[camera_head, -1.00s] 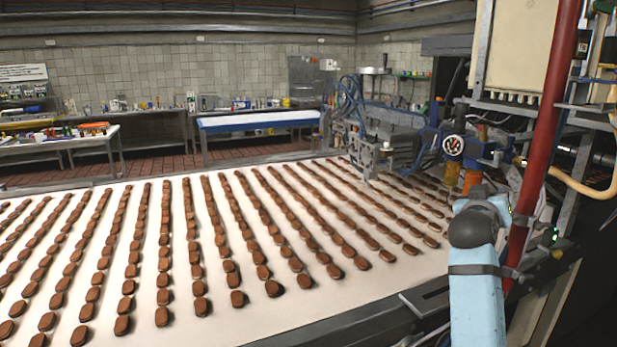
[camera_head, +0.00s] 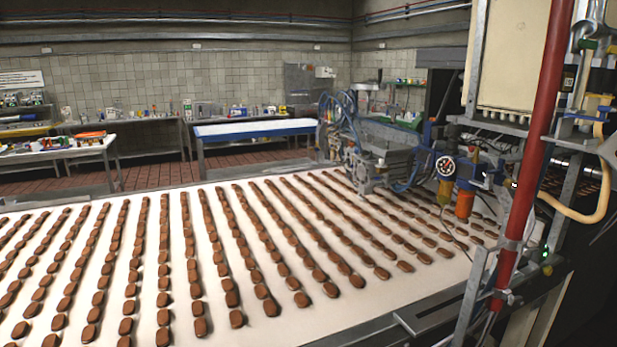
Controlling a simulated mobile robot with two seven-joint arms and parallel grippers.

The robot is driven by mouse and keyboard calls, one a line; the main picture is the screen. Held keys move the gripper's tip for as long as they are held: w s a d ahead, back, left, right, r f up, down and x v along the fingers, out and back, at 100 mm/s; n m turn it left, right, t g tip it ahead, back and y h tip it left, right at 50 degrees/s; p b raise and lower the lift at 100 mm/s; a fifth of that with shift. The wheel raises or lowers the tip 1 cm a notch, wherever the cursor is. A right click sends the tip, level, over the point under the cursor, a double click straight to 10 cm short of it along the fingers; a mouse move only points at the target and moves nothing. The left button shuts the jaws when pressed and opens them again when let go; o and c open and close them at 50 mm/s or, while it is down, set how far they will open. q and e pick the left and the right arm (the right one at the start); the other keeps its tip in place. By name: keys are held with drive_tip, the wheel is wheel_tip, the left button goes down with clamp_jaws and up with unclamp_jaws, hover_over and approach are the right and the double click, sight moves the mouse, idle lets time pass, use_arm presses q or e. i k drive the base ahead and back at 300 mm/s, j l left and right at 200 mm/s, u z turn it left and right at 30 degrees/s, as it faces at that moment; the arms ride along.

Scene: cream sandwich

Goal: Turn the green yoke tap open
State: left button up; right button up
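A small green piece (camera_head: 588,44) sits on the metal pipework at the upper right, just right of the red vertical pipe (camera_head: 535,150). It may be the green yoke tap, but it is too small to tell its shape or how it is turned. Neither of my grippers is in view.
A white conveyor belt (camera_head: 255,327) with rows of brown biscuits fills the front and left. A machine with blue hoses (camera_head: 345,130) stands over its far right. A metal post (camera_head: 470,295), a yellow hose (camera_head: 585,217) and a small green light (camera_head: 546,269) are at right.

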sight(582, 44)
drive_tip(key=k+z, duration=0.15)
drive_tip(key=z, duration=1.1)
